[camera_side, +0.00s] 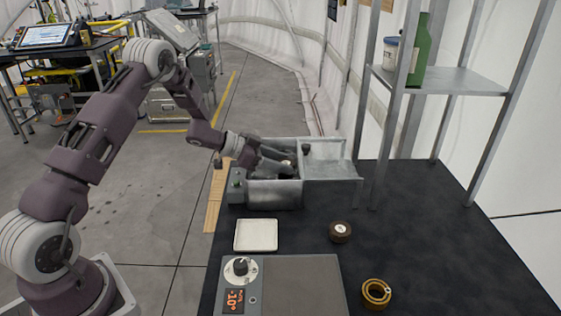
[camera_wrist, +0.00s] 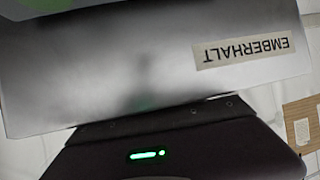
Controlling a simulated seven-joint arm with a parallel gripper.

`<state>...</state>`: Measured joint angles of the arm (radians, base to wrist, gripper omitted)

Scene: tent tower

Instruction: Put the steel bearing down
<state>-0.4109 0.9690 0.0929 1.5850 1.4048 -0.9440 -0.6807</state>
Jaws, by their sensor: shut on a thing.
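My gripper (camera_side: 284,167) reaches from the left into the open left part of a grey metal box (camera_side: 274,194) at the back of the dark bench. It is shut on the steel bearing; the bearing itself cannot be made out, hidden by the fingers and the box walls. In the wrist view a smooth metal face of the box (camera_wrist: 120,75) fills most of the picture, with an upside-down EMBERHALT label. The dark housing with a green light is mine; the fingertips do not show there.
A white square tray (camera_side: 255,235) lies in front of the box. Nearer are a plate device (camera_side: 298,285) with dial and orange display, a brown disc (camera_side: 341,231) and a brass-coloured ring (camera_side: 376,293). A metal shelf (camera_side: 450,80) stands behind right. The bench's right side is clear.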

